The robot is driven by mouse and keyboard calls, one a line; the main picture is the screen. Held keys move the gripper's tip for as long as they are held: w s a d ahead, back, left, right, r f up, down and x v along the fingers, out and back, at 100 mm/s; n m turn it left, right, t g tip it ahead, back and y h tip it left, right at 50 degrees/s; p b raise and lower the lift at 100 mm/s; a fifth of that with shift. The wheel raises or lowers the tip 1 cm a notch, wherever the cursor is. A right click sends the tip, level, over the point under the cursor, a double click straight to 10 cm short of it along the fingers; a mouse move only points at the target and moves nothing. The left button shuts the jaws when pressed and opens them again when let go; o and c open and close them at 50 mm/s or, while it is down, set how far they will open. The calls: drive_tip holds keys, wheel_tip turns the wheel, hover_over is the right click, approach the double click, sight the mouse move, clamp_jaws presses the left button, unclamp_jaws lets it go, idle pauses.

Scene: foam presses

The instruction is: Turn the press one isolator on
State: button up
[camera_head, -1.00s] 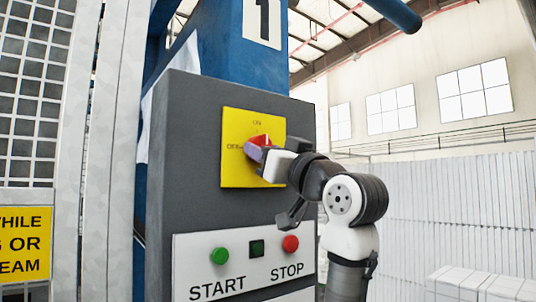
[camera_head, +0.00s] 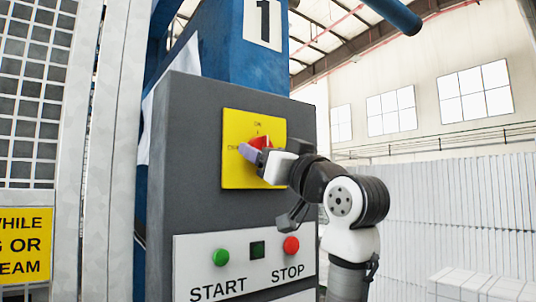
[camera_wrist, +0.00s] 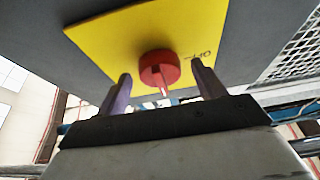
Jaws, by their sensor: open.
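The press one isolator is a red rotary knob (camera_head: 262,143) on a yellow plate (camera_head: 238,174), with lettering above it and to its left. My gripper (camera_head: 256,156) is at the knob, and one purple finger shows in front of the plate, partly hiding the knob. In the wrist view the red knob (camera_wrist: 160,68) sits between my two open fingers (camera_wrist: 160,86), with a visible gap on each side. Its pale mark points toward the palm, not toward the OFF lettering beside the right finger. The yellow plate also shows there (camera_wrist: 140,35).
Below the plate are a green START button (camera_head: 221,256) and a red STOP button (camera_head: 291,245) on a white panel. The grey cabinet (camera_head: 190,140) stands against a blue column marked 1. A mesh guard (camera_head: 38,90) is at the left.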

drive_tip(key=b+v, duration=0.4)
drive_tip(key=v, duration=0.9)
drive_tip(key=shift+s+d+b, duration=0.15)
drive_tip(key=shift+s+b, duration=0.15)
drive_tip(key=shift+b, duration=0.1)
drive_tip(key=shift+s+f, duration=0.1)
drive_tip(key=shift+f, duration=0.05)
